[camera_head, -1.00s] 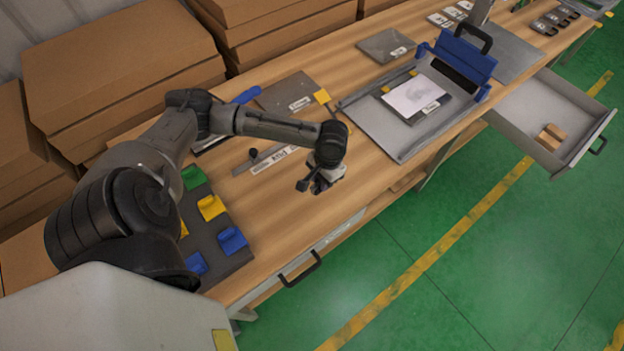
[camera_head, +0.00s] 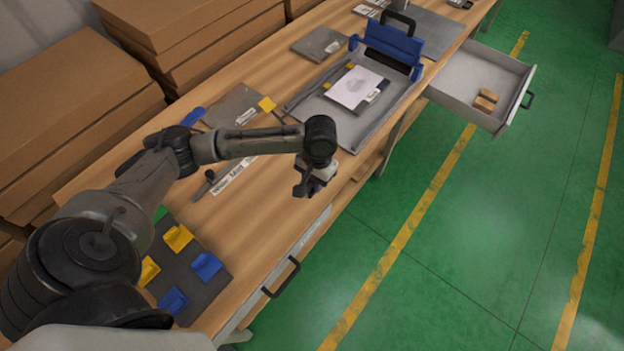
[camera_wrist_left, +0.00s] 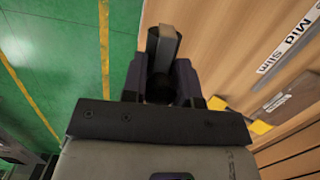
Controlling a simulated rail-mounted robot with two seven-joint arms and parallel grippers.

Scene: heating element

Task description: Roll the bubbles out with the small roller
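My left gripper (camera_head: 310,189) hangs over the front edge of the workbench, pointing down. In the left wrist view its fingers (camera_wrist_left: 165,45) sit close together around a narrow grey strip; I cannot tell whether that is a finger or a held thing. A white sheet with a grey patch (camera_head: 356,87) lies in a grey tray (camera_head: 317,105), beyond and to the right of the gripper. A blue clamp-like part with a black handle (camera_head: 392,45) stands at the tray's back. I cannot make out the small roller for certain. My right gripper is not in view.
A dark mat (camera_head: 215,285) with blue and yellow holders (camera_head: 206,266) lies at the near left. A labelled strip (camera_head: 234,176) and a yellow-ended tool (camera_head: 267,103) lie on the bench. An open drawer (camera_head: 465,75) juts out at right. Cardboard boxes (camera_head: 60,110) stand behind.

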